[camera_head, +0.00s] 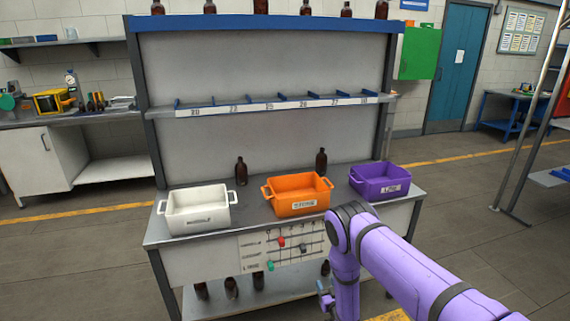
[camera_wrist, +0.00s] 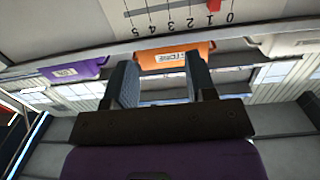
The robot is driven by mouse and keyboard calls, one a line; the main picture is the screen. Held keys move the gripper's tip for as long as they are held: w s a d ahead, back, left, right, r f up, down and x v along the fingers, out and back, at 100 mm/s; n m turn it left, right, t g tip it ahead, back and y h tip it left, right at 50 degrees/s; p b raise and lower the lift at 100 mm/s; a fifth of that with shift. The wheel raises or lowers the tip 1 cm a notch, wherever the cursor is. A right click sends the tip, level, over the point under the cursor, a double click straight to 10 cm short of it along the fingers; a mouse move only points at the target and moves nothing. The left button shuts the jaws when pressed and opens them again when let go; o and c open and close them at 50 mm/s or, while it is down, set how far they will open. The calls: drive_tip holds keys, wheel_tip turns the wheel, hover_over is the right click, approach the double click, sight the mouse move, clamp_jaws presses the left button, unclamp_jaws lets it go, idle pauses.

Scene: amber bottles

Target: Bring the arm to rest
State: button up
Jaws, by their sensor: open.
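My purple arm reaches in from the lower right in the head view and bends down in front of the workbench (camera_head: 250,207). In the wrist view my gripper (camera_wrist: 160,72) shows two dark fingers set well apart, with nothing between them. It is below the bench front, and in the head view it is mostly hidden or too small to judge. In the wrist view the orange bin (camera_wrist: 172,52) appears beyond the fingertips, and the purple bin (camera_wrist: 75,70) shows to the left. The gripper touches no object that I can see.
A white bin (camera_head: 198,208), the orange bin (camera_head: 297,192) and the purple bin (camera_head: 380,181) stand on the bench. Amber bottles (camera_head: 241,171) stand behind them, on the top shelf and underneath. A panel with sliders (camera_head: 282,247) is on the bench front. Open floor lies to the right.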

drive_tip(key=w+d+r+m+g+h, duration=0.1)
drive_tip(key=w+r, duration=0.4)
drive_tip(key=r, duration=0.7)
drive_tip(key=w+d+r+m+g+h, duration=0.15)
drive_tip(key=w+r, duration=0.35)
drive_tip(key=r, duration=0.8)
drive_tip(key=s+d+r+g+h, duration=0.1)
drive_tip(key=s+d+r, duration=0.15)
drive_tip(key=r, duration=0.85)
drive_tip(key=s+d+r+g, duration=0.2)
drive_tip(key=s+r, duration=0.1)
drive_tip(key=r, duration=0.8)
drive_tip(key=s+d+r+g, duration=0.2)
drive_tip(key=s+d+r, duration=0.1)
drive_tip(key=s+r, duration=0.65)
drive_tip(key=s+d+r+g, duration=0.15)
drive_tip(key=s+r, duration=0.45)
drive_tip(key=s, duration=0.6)
drive_tip(key=s+d+r+g, duration=0.1)
drive_tip(key=s, duration=1.1)
drive_tip(key=s+d+g+h, duration=0.1)
drive_tip(key=s+d, duration=0.1)
drive_tip(key=s, duration=1)
drive_tip(key=shift+s+d+r+g, duration=0.25)
drive_tip(key=shift+s+r+g, duration=0.05)
drive_tip(key=shift+r+g, duration=0.1)
